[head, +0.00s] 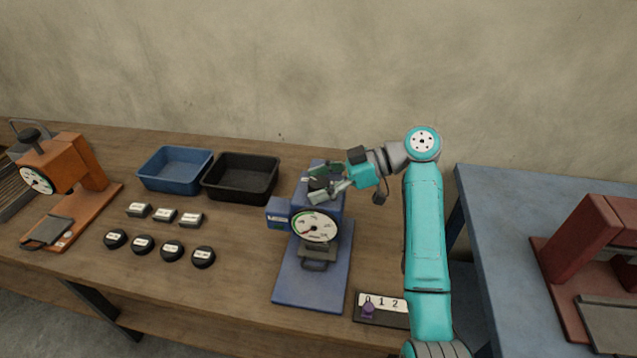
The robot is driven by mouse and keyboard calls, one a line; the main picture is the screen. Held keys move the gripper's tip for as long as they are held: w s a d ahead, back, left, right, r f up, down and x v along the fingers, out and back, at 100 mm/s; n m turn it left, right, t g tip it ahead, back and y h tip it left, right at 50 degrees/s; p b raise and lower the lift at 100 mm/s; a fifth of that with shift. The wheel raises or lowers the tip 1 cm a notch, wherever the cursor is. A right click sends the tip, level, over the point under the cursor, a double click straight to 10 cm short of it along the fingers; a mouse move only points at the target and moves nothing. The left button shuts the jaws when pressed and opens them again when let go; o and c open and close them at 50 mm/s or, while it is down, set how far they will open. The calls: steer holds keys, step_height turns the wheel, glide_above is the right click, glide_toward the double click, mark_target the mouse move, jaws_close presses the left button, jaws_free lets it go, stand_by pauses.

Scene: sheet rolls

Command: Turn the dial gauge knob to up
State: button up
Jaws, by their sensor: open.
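A blue press-like stand with a dial gauge (315,227) stands near the middle of the wooden table. The gauge has a white face with a green and red arc, and its needle is too small to read surely. A dark round knob (318,183) sits on top of the stand, above the dial. My gripper (314,185) is open, reaching in from the right with its fingers around or beside the knob. The fingers partly hide the knob, and I cannot tell whether they touch it.
A blue bin (175,169) and a black bin (241,177) stand behind left. Several black pucks (171,250) and small labelled blocks (164,215) lie left. An orange gauge stand (72,190) is far left. A numbered slider plate (382,309) lies in front. A blue table (500,230) holds a red device (590,245).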

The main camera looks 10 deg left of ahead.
steer(key=v, duration=1.2)
steer(key=shift+s, duration=0.1)
